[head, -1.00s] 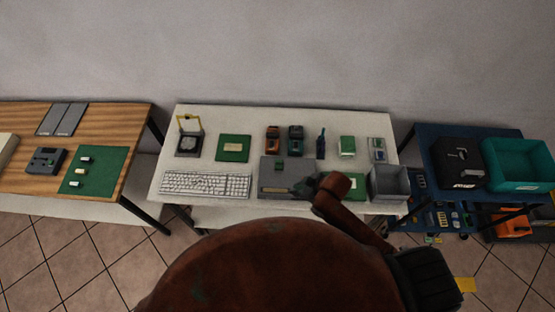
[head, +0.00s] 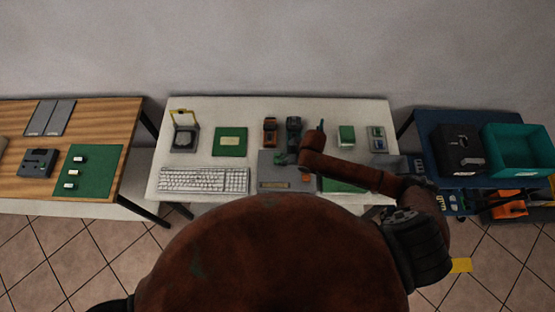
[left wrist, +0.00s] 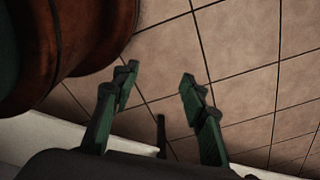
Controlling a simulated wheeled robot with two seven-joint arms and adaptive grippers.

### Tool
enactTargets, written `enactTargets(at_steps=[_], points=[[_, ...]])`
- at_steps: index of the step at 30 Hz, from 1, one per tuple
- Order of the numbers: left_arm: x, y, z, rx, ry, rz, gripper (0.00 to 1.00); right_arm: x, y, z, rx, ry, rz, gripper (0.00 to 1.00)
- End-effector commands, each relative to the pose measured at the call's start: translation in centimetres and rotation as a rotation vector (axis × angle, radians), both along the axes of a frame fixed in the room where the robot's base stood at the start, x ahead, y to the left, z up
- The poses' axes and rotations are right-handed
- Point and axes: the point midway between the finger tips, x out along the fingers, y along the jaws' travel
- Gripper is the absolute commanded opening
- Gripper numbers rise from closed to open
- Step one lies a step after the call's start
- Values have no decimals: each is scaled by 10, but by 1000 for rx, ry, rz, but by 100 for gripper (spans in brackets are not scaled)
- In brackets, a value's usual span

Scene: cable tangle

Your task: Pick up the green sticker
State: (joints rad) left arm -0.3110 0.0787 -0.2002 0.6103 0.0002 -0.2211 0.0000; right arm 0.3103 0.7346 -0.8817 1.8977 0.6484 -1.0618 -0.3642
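I cannot pick out the green sticker for certain. A small dark green piece (head: 280,158) shows at the upper edge of the grey tray (head: 268,184) on the white table in the head view; it may be the sticker or part of my gripper. My right gripper (head: 291,150) is over the tray's upper right side, close to that piece. Its fingers are small and dark, so I cannot tell whether it is open or shut. My left gripper (left wrist: 158,92) is open and empty above the tiled floor in the left wrist view.
On the white table are a keyboard (head: 205,180), a green mat (head: 229,141), an orange-and-dark device (head: 270,131) and a green-topped box (head: 346,135). A wooden table (head: 40,180) stands left; a blue table at right carries a black box (head: 459,150) and a teal bin (head: 518,150).

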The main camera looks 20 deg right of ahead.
Motion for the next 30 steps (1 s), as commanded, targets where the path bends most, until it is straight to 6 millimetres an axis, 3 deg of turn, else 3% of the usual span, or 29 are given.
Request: enactTargets(at_steps=[4, 9, 15, 21, 30], points=[[7, 0, 6, 0, -9, -2, 40, 6, 6, -19, 1, 1, 0, 12], [20, -1, 8, -1, -26, -5, 40, 9, 9, -29, 1, 0, 0, 12], [26, 0, 8, -1, -33, -7, 40, 9, 9, -30, 0, -1, 0, 12], [20, 0, 8, -1, -26, -6, 40, 9, 9, -30, 0, 0, 0, 0], [15, 1, 7, 0, -19, -4, 40, 9, 9, -29, 1, -1, 0, 0]])
